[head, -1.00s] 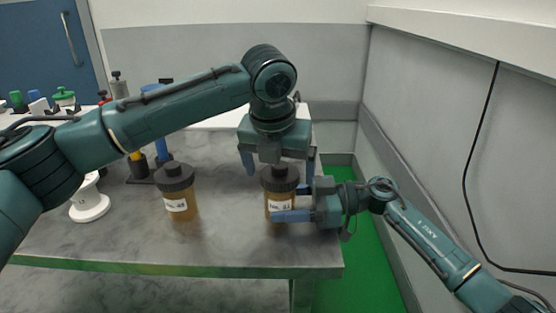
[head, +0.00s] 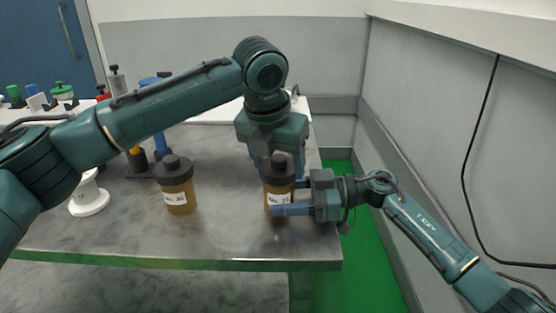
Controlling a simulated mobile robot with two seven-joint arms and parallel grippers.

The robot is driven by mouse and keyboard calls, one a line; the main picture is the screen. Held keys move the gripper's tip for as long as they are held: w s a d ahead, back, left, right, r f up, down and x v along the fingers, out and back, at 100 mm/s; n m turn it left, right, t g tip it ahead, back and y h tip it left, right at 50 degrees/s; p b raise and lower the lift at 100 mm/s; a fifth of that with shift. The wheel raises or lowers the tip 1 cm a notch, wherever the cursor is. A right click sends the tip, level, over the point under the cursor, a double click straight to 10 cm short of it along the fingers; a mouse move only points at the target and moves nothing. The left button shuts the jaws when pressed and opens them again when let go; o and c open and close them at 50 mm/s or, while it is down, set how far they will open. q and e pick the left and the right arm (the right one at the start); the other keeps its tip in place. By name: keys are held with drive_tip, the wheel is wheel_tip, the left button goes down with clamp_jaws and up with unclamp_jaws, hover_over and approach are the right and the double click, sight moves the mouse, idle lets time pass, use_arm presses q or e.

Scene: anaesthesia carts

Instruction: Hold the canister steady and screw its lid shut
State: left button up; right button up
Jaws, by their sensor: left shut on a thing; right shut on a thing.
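The brown canister (head: 268,191) with a white label stands upright on the grey bench near its right end. Its black lid (head: 278,173) sits on top; whether the thread is engaged cannot be seen. My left gripper (head: 277,160) points down from above, behind the knob, and is shut on the lid. My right gripper (head: 290,197) reaches in from the right and is shut on the canister's body, one blue finger across its front below the label. The other finger is mostly hidden behind the canister.
A second brown canister (head: 178,196) with a black lid stands to the left on the bench (head: 225,235). A white spool-like stand (head: 89,203) is farther left. Bottles with coloured caps stand at the back left. A grey wall is on the right.

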use_arm(q)
drive_tip(key=shift+a+m, duration=0.1)
drive_tip(key=shift+m, duration=0.4)
drive_tip(key=m+h, duration=0.1)
drive_tip(key=m, duration=0.1)
drive_tip(key=shift+m+g, duration=0.4)
drive_tip(key=o, duration=0.8)
drive_tip(key=shift+c, duration=0.2)
drive_tip(key=shift+n+t+y, duration=0.3)
drive_tip(key=shift+n+y, duration=0.1)
drive_tip(key=shift+n, duration=1)
